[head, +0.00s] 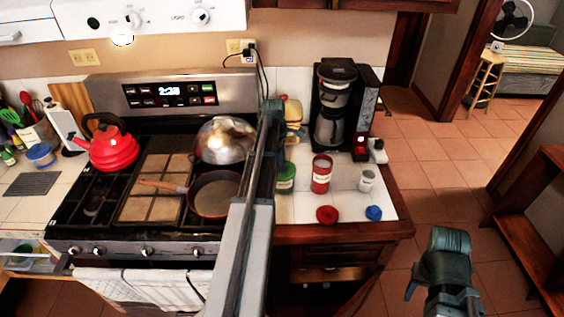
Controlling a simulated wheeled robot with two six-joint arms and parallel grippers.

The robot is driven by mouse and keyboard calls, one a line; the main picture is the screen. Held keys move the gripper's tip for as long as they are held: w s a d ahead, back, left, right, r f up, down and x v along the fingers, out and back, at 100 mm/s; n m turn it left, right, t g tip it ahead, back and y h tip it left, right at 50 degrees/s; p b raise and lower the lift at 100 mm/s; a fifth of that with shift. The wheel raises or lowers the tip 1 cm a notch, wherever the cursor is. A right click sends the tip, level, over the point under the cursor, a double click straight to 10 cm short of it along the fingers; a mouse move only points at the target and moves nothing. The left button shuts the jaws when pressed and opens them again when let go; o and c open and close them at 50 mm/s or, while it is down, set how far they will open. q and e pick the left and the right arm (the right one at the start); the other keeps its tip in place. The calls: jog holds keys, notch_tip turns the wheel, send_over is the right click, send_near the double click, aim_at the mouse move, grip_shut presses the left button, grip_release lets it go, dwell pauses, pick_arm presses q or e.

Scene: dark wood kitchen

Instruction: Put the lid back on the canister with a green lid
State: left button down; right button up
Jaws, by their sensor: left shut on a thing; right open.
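A green canister (286,180) with a pale label stands on the counter right of the stove, just right of my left arm. Its top is small and partly unclear. A red canister (321,175) and a small whitish canister (367,181) stand to its right. A red lid (327,214) and a blue lid (374,213) lie on the counter in front. I see no separate green lid. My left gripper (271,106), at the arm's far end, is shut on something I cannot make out. My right gripper (446,272) is open and empty, right of the counter, above the floor.
A coffee maker (337,108) stands behind the canisters. The stove on the left holds a red kettle (108,145), a pan (213,196) and a metal dome (225,140). The counter's right edge drops to open tiled floor.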

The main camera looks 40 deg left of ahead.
pick_arm(q)
jog(key=shift+f, duration=0.1)
dwell(0.7)
grip_release()
dwell(0.5)
jog(key=shift+r+p, duration=3.5)
jog(key=shift+r, duration=0.05)
grip_shut()
